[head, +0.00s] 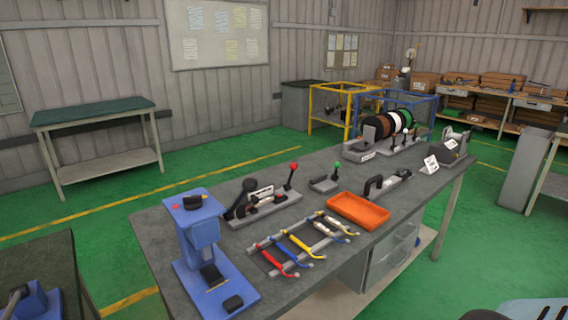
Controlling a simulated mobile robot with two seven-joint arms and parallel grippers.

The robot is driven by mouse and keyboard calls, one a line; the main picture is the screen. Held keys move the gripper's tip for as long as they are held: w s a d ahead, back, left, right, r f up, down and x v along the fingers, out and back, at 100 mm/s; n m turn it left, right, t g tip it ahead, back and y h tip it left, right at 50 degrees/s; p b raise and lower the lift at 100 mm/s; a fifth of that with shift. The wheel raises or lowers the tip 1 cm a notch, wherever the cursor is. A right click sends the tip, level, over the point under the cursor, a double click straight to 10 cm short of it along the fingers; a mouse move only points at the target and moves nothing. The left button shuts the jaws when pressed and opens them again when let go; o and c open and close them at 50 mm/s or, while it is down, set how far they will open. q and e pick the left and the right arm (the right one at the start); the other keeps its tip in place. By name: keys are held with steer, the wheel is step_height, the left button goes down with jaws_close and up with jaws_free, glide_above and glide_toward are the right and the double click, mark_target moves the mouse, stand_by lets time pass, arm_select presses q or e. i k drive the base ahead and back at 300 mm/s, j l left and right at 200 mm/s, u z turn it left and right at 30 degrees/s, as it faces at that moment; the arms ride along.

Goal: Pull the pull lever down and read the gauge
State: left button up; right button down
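The red-knobbed lever rises from a grey fixture (285,210) that also carries a black part with rounded ends (243,197) and a small white label. A black-handled device (375,186) lies farther right. I cannot tell which lever is the pull lever, and no gauge face is readable. Neither of my grippers is in view.
A blue press (205,240) stands at the bench's near left. A rack of coloured-handled tools (300,243) and an orange tray (358,211) lie along the front. Wire spools (385,125) stand at the far end. Green floor is open behind the bench.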

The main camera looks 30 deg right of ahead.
mark_target(293, 166)
steer(key=l+u, duration=0.1)
steer(key=l, duration=0.35)
steer(key=l+u, duration=0.1)
steer(key=l, duration=0.35)
steer(key=k+l+u, duration=0.1)
steer(key=l, duration=0.35)
steer(key=l+u, duration=0.1)
steer(key=l, duration=0.35)
steer(key=k+l, duration=0.1)
steer(key=l, duration=0.35)
steer(key=k+l+u, duration=0.15)
steer(key=l, duration=0.3)
steer(key=l+u, duration=0.1)
steer(key=l, duration=0.35)
steer(key=k+l+u, duration=0.1)
steer(key=l, duration=0.35)
